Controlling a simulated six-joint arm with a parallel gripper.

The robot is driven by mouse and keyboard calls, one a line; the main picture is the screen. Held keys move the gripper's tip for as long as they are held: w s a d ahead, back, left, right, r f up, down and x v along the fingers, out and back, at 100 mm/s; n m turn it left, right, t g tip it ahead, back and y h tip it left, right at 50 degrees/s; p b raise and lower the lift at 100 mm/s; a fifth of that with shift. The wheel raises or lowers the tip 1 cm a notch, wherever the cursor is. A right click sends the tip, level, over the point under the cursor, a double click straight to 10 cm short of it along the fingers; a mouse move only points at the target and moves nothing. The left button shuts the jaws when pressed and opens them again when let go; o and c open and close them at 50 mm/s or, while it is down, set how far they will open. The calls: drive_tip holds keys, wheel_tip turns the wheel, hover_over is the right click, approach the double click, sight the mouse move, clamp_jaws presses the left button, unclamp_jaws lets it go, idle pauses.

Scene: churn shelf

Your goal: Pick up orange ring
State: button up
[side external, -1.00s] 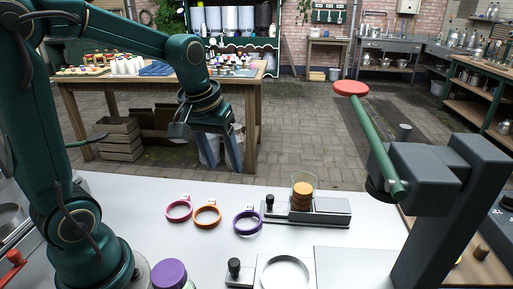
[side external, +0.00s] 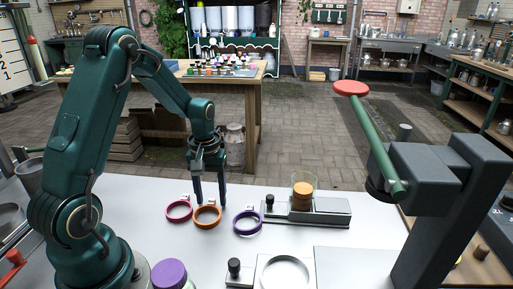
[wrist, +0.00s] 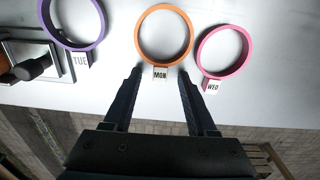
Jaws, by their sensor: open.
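The orange ring (side external: 207,222) lies flat on the white table, between a pink ring (side external: 179,214) and a purple ring (side external: 248,226). In the wrist view the orange ring (wrist: 164,62) carries a white tag (wrist: 160,73) reading MON, on its side nearest my gripper. My gripper (side external: 210,203) points down at the back side of the orange ring, around its tag. In the wrist view my gripper (wrist: 160,72) is open, its fingers apart on either side of the MON tag with nothing held. I cannot tell the exact height of the fingertips above the table.
The pink ring (wrist: 224,50) tagged WED and the purple ring (wrist: 72,46) tagged TUE sit close on either side. A metal fixture (side external: 305,212) with a glass of orange discs stands to the right. A purple-lidded jar (side external: 170,274) stands in front, and a green lever (side external: 374,140) rises at right.

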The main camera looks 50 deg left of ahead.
clamp_jaws()
idle(0.3)
